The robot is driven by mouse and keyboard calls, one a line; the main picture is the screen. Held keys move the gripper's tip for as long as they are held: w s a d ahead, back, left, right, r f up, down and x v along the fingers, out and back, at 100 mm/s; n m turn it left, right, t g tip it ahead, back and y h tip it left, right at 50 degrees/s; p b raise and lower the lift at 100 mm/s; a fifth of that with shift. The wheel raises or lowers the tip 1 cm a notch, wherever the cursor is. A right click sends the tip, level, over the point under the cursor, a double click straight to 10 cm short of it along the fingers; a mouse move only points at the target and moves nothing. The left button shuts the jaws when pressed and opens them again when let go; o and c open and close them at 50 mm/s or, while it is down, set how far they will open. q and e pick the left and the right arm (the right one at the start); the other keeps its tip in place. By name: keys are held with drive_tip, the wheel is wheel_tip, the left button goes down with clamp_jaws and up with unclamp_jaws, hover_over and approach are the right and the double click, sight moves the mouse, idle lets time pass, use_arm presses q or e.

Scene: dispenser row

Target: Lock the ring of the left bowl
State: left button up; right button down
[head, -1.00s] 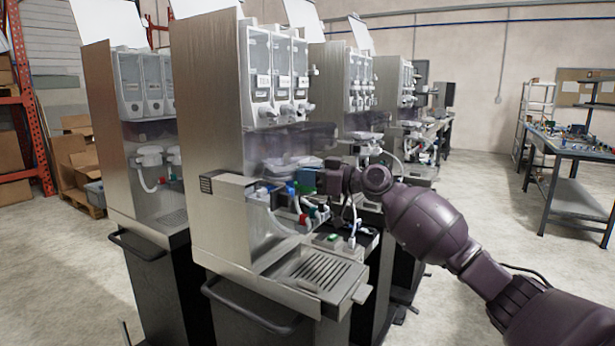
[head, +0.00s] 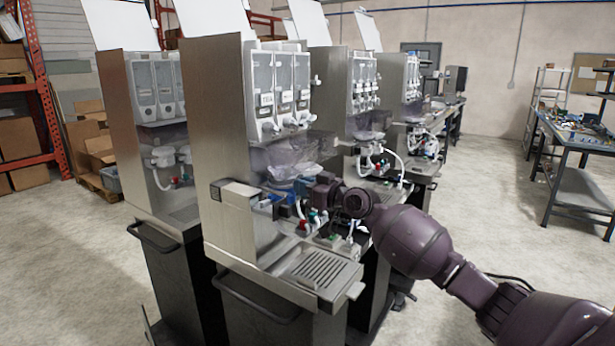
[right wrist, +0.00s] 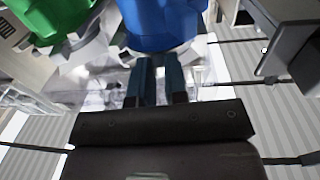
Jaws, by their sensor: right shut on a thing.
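My right gripper (head: 307,189) is at the front of the nearest dispenser (head: 215,130), under its row of clear hoppers. In the right wrist view its two fingers (right wrist: 160,68) are close together, shut at the lower edge of a large blue part (right wrist: 163,22); I cannot tell if this is the ring. A green part (right wrist: 55,25) with a pale grey rim is to the left of it, apart from the fingers. In the head view, clear bowls (head: 288,158) show dimly below the hoppers; the left bowl's ring is too small to make out. My left gripper is not in view.
A drip tray (head: 318,270) sticks out low at the dispenser's front, with small red and green fittings and white hoses above it. More dispensers stand on both sides. A workbench (head: 575,140) is far right; the floor between is clear.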

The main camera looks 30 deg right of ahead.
drive_tip(key=p, duration=0.2)
drive_tip(key=a+m+h+p, duration=0.1)
drive_tip(key=p, duration=0.2)
drive_tip(key=shift+r+t+h, duration=0.2)
drive_tip(key=shift+t+h, duration=0.1)
drive_tip(key=shift+a+f, duration=0.25)
drive_tip(key=shift+f, duration=0.05)
drive_tip(key=shift+s+a+f+m+h, duration=0.1)
drive_tip(key=shift+a+f+m+h, duration=0.05)
drive_tip(key=shift+m+h, duration=0.45)
drive_tip(key=shift+h, duration=0.3)
drive_tip(key=c, duration=1.4)
unclamp_jaws()
drive_tip(key=shift+n+y, duration=0.3)
drive_tip(key=shift+y, duration=0.2)
